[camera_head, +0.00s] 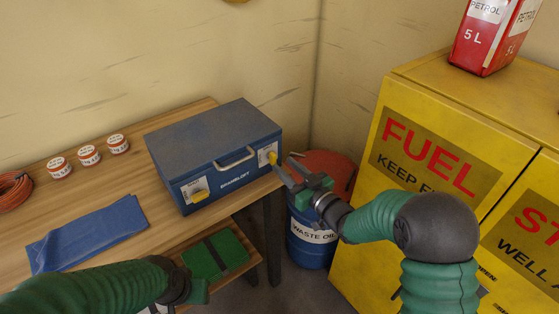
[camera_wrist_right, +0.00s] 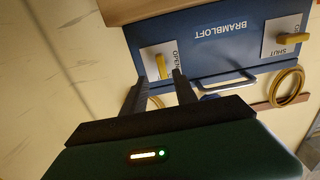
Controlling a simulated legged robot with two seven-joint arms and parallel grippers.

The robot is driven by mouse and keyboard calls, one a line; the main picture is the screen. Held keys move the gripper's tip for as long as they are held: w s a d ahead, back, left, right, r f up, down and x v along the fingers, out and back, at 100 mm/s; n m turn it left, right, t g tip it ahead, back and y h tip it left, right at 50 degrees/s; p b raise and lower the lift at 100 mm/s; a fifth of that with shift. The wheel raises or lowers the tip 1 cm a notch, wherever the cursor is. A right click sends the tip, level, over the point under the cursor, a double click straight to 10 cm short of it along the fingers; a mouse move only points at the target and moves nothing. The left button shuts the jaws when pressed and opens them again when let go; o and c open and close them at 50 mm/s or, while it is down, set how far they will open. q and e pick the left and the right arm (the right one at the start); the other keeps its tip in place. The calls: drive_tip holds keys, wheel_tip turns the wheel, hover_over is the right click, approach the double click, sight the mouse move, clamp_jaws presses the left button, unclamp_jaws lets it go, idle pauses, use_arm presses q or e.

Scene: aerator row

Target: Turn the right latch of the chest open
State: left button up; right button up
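The blue chest (camera_head: 215,150) stands lid down on the wooden bench, and its front shows in the right wrist view (camera_wrist_right: 225,50), upside down. Its right latch (camera_head: 272,158) has a yellow handle standing roughly upright on a white plate; it is the left-hand latch in the right wrist view (camera_wrist_right: 160,67). The left latch (camera_head: 200,195) has its handle lying roughly level. My right gripper (camera_head: 286,168) is open at the right latch, its fingertips (camera_wrist_right: 159,77) either side of the handle's end; contact cannot be told. My left gripper (camera_head: 190,289) is low at the front, its fingers unclear.
A blue cloth (camera_head: 88,232), several small tins (camera_head: 89,155) and a coiled orange hose (camera_head: 14,190) lie on the bench (camera_head: 150,195). A waste oil drum (camera_head: 312,240) stands right of the bench. A yellow fuel cabinet (camera_head: 365,225) bears a red petrol can (camera_head: 485,45).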

sight(275, 159)
drive_tip(key=x, duration=0.4)
drive_tip(key=shift+s+a+r, duration=0.1)
drive_tip(key=shift+s+a, duration=0.05)
drive_tip(key=shift+a, duration=0.1)
drive_tip(key=shift+d, duration=0.2)
clamp_jaws()
